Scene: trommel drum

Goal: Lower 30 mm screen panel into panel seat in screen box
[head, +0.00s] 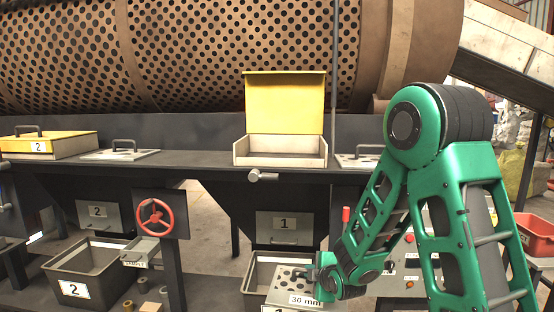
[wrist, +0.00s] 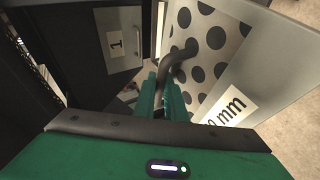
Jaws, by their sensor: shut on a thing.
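The 30 mm screen panel (head: 283,285), pale with dark round holes and a white label, is low in front of the bench in the head view. In the wrist view the panel (wrist: 232,72) is tilted at the right, its label partly cut off. My gripper (head: 322,277) is shut on the panel's dark curved handle (wrist: 178,58); the green fingers (wrist: 163,96) show in the wrist view. The screen box (head: 280,162), pale with its yellow lid (head: 285,103) raised, stands on the bench above and apart from the panel. The seat inside is hidden by the front wall.
A closed yellow-lidded box (head: 48,145) and a holed panel (head: 120,154) lie on the bench's left; another holed panel (head: 357,161) lies right of the open box. A small lever (head: 263,177) juts below the box. Bins (head: 88,274) and a red handwheel (head: 155,217) are lower.

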